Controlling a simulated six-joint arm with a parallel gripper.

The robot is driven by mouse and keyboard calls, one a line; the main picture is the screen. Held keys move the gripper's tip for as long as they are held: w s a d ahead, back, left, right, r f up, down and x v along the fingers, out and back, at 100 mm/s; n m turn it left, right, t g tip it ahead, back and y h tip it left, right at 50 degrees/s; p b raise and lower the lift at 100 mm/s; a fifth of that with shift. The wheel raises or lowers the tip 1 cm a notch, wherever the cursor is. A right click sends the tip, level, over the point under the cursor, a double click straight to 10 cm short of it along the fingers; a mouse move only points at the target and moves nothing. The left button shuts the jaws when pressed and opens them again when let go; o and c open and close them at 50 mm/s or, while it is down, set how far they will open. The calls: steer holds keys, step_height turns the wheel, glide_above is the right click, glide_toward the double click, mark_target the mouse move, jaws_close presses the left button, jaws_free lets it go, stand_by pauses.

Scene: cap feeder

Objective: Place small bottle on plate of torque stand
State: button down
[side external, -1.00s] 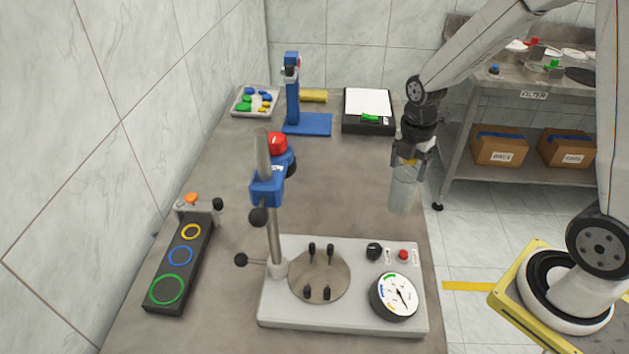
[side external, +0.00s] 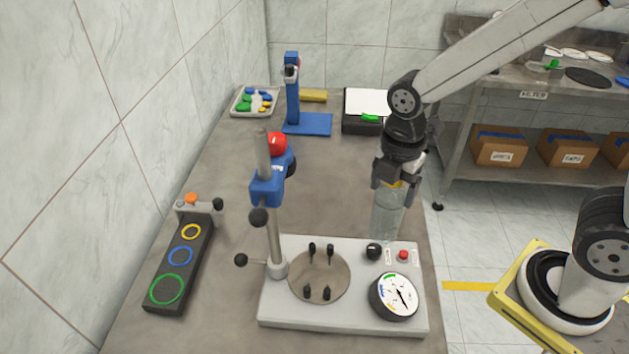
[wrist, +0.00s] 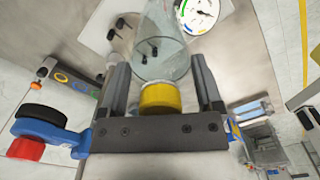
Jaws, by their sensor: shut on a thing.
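The small bottle (side external: 387,215) is clear and hangs upright under my gripper (side external: 398,181). In the wrist view the bottle (wrist: 160,45) has a yellow cap (wrist: 160,97) between the two fingers of my gripper (wrist: 163,92), which is shut on it. The torque stand (side external: 345,322) is a light grey base with a dial gauge. Its round plate (side external: 319,272) carries several black pegs and is empty. The bottle is to the right of and behind the plate, near the stand's back edge; its exact height above the stand is unclear.
A post with a blue clamp head (side external: 267,188) and red knob rises at the stand's left. A black strip with coloured rings (side external: 180,257) lies further left. A blue stand (side external: 307,123), parts tray (side external: 255,101) and black scale (side external: 362,124) are at the back. The table middle is clear.

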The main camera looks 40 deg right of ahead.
steer(key=s+a+r, duration=0.2)
steer(key=s+a, duration=0.4)
steer(key=s, duration=0.1)
steer(key=shift+r, duration=0.35)
steer(key=shift+w+a+f, duration=0.1)
steer(key=shift+w, duration=0.1)
steer(key=w+a+f, duration=0.4)
steer(key=w+f, duration=0.5)
steer(key=w, duration=0.3)
steer(key=shift+w+a, duration=0.2)
steer(key=shift+w, duration=0.05)
steer(key=shift+f, duration=0.1)
steer(key=shift+w+a+f, duration=0.1)
steer(key=shift+w+f, duration=0.1)
steer(key=shift+f, duration=1.75)
